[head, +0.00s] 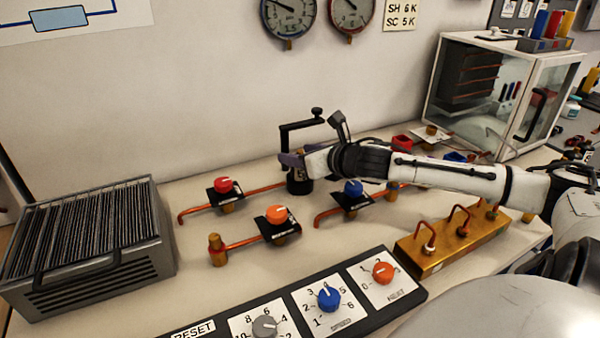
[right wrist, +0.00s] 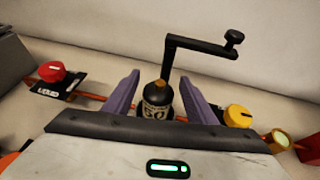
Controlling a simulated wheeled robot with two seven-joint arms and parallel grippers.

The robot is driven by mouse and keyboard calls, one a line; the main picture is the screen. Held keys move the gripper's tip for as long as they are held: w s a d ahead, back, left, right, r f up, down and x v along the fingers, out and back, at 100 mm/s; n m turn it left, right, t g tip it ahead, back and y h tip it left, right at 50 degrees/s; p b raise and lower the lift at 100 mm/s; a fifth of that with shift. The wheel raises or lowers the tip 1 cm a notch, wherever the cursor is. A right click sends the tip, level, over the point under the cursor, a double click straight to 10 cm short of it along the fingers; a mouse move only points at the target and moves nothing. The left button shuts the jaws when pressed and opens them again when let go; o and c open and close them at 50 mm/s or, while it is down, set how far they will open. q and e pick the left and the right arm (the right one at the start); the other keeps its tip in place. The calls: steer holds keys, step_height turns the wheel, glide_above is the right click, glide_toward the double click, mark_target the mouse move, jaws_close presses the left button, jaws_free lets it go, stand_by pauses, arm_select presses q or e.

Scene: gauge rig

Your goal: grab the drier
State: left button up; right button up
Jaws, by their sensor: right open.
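A small black cylinder with a copper-coloured top and a pale label, which I take to be the drier, stands upright at the back of the bench. It shows in the head view (head: 298,186) and in the right wrist view (right wrist: 157,100). My right gripper (head: 293,161) is at it, its upper part partly hidden in the head view. In the right wrist view, the open purple fingers of the right gripper (right wrist: 160,92) stand on either side of the cylinder, with gaps visible. My left gripper is not in view.
A black crank-shaped arm (right wrist: 203,45) with a knob rises behind the cylinder. Valves with red (head: 223,185), orange (head: 277,214) and blue (head: 353,188) knobs sit on copper pipes nearby. A finned grey unit (head: 160,235) stands left; a dial panel (head: 345,318) lies in front.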

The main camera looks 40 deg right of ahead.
jaws_close()
steer(key=shift+r, duration=0.1)
